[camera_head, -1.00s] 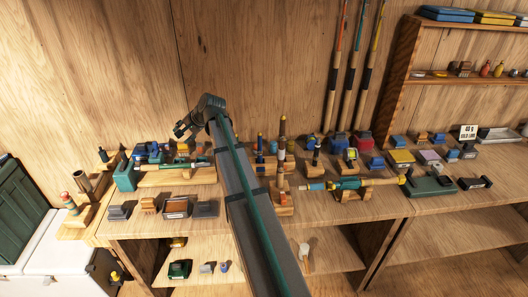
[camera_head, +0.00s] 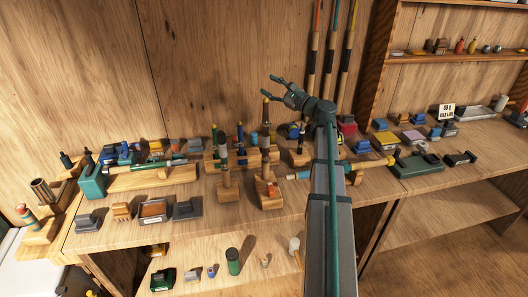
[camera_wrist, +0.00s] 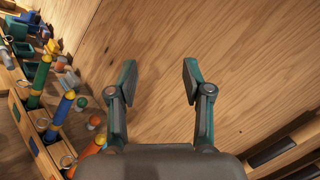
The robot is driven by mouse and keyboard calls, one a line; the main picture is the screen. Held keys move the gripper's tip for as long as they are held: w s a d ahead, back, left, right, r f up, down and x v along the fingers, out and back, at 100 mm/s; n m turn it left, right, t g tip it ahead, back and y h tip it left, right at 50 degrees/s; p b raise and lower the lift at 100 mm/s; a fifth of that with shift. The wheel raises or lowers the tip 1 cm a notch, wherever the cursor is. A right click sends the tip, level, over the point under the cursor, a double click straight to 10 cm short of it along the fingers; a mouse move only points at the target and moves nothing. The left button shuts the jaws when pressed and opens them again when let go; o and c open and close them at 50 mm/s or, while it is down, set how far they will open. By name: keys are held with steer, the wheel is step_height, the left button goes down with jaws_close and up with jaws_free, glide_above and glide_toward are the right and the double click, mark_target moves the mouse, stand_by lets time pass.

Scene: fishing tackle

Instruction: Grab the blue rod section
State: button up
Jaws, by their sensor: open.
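A slim upright rod section with a blue body and yellow tip (camera_head: 240,142) stands in a wooden rack on the bench in the head view. What looks like the same blue rod section (camera_wrist: 62,110) leans across the left side of the wrist view, beside a green and yellow one (camera_wrist: 41,78). My gripper (camera_head: 271,92) is raised above the back of the bench, higher than the rod tips, its fingers pointing left. In the wrist view my gripper (camera_wrist: 159,76) is open and empty, with only wooden wall between its fingers. The rods are outside its jaws.
Other upright rod pieces (camera_head: 222,165) stand close around the blue one. A teal rod lies on a wooden stand (camera_head: 150,180) at left. Tall fishing rods (camera_head: 313,60) lean on the wall behind my arm.

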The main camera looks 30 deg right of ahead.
step_height(320, 180, down, 8)
steer(key=s+m+b, duration=0.2)
steer(key=m, duration=0.1)
steer(key=m+g+b, duration=0.2)
steer(key=m+b, duration=0.1)
steer(key=m, duration=0.1)
glide_toward(240, 131)
steer(key=d, duration=0.2)
steer(key=shift+g+y, duration=0.3)
steer(key=shift+a+f+p+x, duration=0.1)
steer(key=shift+p+x, duration=0.85)
steer(key=shift+x, duration=2)
steer(key=shift+a+f+p+x, duration=0.15)
steer(key=shift+p+x, duration=0.8)
steer(key=shift+x, duration=2)
steer(key=shift+s, duration=0.2)
jaws_close()
